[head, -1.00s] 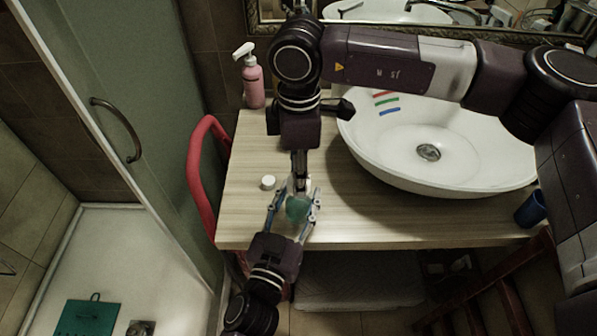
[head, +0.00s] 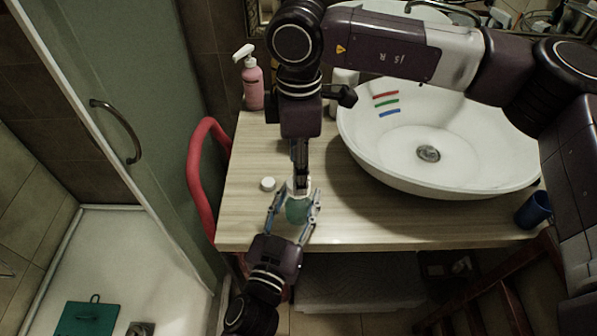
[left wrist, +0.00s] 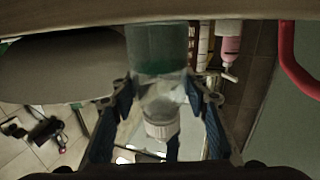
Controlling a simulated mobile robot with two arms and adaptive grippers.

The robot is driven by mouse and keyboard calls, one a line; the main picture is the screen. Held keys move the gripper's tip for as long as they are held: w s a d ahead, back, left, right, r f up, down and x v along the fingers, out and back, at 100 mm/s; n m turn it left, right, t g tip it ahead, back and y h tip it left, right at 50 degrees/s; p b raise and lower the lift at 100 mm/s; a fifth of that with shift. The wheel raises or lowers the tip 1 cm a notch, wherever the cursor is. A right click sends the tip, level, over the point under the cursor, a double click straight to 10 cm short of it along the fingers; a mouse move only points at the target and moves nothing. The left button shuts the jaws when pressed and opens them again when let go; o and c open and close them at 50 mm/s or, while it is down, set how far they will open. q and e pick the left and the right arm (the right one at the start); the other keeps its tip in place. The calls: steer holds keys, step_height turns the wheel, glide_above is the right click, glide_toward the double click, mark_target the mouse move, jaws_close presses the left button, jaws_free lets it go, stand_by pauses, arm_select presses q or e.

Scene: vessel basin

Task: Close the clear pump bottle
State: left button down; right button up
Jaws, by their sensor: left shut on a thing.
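The clear pump bottle (head: 297,211), with green liquid inside, stands near the front edge of the wooden counter. In the left wrist view the bottle (left wrist: 158,50) appears upside down, with a white collar (left wrist: 162,123) on its neck. My left gripper (head: 294,214) is shut around the bottle from the front, one blue finger on each side. My right gripper (head: 302,184) points down at the bottle's top. Its narrow fingers are seen edge-on and hide part of the white neck, so its opening and any contact are unclear.
A small white cap (head: 268,184) lies left of the bottle. A pink pump bottle (head: 253,86) stands at the back left. A white basin (head: 440,180) fills the right side, with a blue cup (head: 533,210) beside it. A red curved rail (head: 196,170) borders the counter's left.

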steer(key=shift+r, duration=0.9)
steer(key=shift+c, duration=0.4)
